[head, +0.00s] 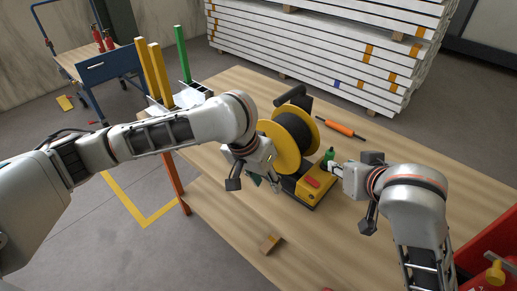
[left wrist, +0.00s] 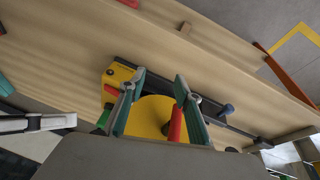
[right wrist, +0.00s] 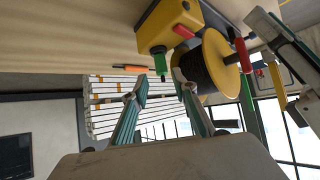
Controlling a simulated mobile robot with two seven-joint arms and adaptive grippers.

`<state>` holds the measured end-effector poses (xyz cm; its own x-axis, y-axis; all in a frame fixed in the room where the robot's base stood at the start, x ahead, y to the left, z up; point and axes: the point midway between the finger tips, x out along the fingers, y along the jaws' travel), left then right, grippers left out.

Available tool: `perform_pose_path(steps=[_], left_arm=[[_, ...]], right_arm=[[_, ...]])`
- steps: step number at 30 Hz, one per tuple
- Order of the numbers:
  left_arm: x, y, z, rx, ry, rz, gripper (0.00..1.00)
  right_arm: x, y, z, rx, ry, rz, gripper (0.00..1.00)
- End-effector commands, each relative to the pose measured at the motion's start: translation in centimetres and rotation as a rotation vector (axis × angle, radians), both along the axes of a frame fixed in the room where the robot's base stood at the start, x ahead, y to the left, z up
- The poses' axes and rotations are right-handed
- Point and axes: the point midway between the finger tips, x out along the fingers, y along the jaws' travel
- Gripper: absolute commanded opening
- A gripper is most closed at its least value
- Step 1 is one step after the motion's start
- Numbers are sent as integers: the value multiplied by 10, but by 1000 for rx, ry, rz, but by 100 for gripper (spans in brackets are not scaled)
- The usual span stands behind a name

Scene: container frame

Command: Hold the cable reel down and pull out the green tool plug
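The cable reel (head: 277,147) has yellow flanges and black cable and stands on a black frame with a yellow socket box (head: 313,192). The green tool plug (head: 329,155) sits at the box's rear right side; it also shows in the right wrist view (right wrist: 161,63). My left gripper (left wrist: 160,78) is open, its teal fingers in front of the yellow flange and a red handle (left wrist: 176,123). Contact with the reel cannot be told. My right gripper (right wrist: 163,92) is open, with the green plug between and just beyond its fingertips in the picture, apparently not gripped.
An orange-handled tool (head: 340,128) lies behind the reel on the wooden table (head: 390,240). A small wooden block (head: 270,243) lies near the front. A red case (head: 490,250) stands at the right. Yellow and green posts (head: 154,72) rise at the left rear.

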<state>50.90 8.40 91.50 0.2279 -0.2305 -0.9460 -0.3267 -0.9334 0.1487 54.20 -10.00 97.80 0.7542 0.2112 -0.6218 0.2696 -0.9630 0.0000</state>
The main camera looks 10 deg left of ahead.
Motion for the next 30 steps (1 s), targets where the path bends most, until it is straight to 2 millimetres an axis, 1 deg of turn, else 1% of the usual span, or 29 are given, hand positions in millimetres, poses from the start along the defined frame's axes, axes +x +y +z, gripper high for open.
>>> perform_pose_path(steps=[1, 3, 6, 9, 12, 16, 24, 30], left_arm=[[13, 6, 14, 22, -33, 5, 33], [25, 13, 27, 51, -67, 11, 33], [38, 21, 43, 82, -105, 19, 33], [46, 27, 54, 100, -128, 25, 33], [50, 29, 57, 110, -137, 28, 33], [54, 28, 48, 110, -137, 29, 33], [68, 23, 11, 111, -136, 28, 33], [76, 21, -7, 111, -138, 30, 33]], right_arm=[[0, 0, 0, 0, 0, 0, 28], [0, 0, 0, 0, 0, 0, 28], [0, 0, 0, 0, 0, 0, 28], [0, 0, 0, 0, 0, 0, 28], [0, 0, 0, 0, 0, 0, 28], [0, 0, 0, 0, 0, 0, 28], [0, 0, 0, 0, 0, 0, 28], [0, 0, 0, 0, 0, 0, 28]])
